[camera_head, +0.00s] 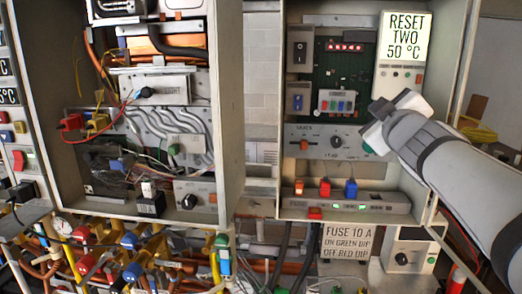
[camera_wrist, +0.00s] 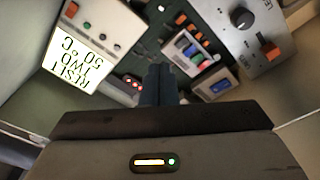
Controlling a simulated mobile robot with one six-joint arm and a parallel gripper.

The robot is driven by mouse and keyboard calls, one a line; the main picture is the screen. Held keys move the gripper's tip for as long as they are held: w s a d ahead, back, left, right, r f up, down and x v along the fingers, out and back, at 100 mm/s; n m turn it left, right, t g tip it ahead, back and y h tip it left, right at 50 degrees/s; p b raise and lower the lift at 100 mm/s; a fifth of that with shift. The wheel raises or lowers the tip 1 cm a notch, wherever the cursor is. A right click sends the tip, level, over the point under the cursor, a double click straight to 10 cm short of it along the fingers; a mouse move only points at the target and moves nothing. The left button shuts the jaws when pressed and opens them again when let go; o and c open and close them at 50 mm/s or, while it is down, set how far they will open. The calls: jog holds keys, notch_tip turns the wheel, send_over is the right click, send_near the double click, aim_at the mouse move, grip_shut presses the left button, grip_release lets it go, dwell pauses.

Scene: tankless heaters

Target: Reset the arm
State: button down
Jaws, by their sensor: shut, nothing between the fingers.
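My arm (camera_head: 440,150) reaches in from the right in the head view. Its wrist end is in front of the right side of the open right-hand cabinet (camera_head: 458,60). My gripper (camera_wrist: 160,72) shows in the wrist view as two dark fingers pressed together, with nothing between them. The fingers point toward the green circuit board (camera_head: 345,70) and appear apart from the parts around them. In the head view the fingers are hidden or too small to make out. A lit display (camera_head: 404,36) beside the wrist reads "RESET TWO 50 °C"; it also shows in the wrist view (camera_wrist: 78,42).
A dip-switch block (camera_head: 337,101), a grey panel with a black knob (camera_head: 337,140) and colored fuses (camera_head: 325,188) sit in the cabinet. A fuse label (camera_head: 348,243) hangs below. The left cabinet (camera_head: 228,80) holds wires and pipes. The cabinet's side walls limit room.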

notch_tip(320, 180, down, 12)
jog(key=s+r+m+g+h, duration=0.1)
jog(key=s+m+g+h, duration=0.15)
jog(key=m+g, duration=0.2)
jog(key=s+a+f+m+g+y, duration=0.2)
jog(key=s+a+f+g, duration=0.2)
jog(key=s+f, duration=0.5)
jog(key=s+a+f+m+g+y, duration=0.2)
jog(key=s+a+f+g, duration=0.2)
jog(key=f, duration=1)
jog(key=s+g, duration=0.3)
jog(key=s, duration=0.2)
jog(key=shift+s+a+f, duration=0.2)
jog(key=shift+f, duration=0.15)
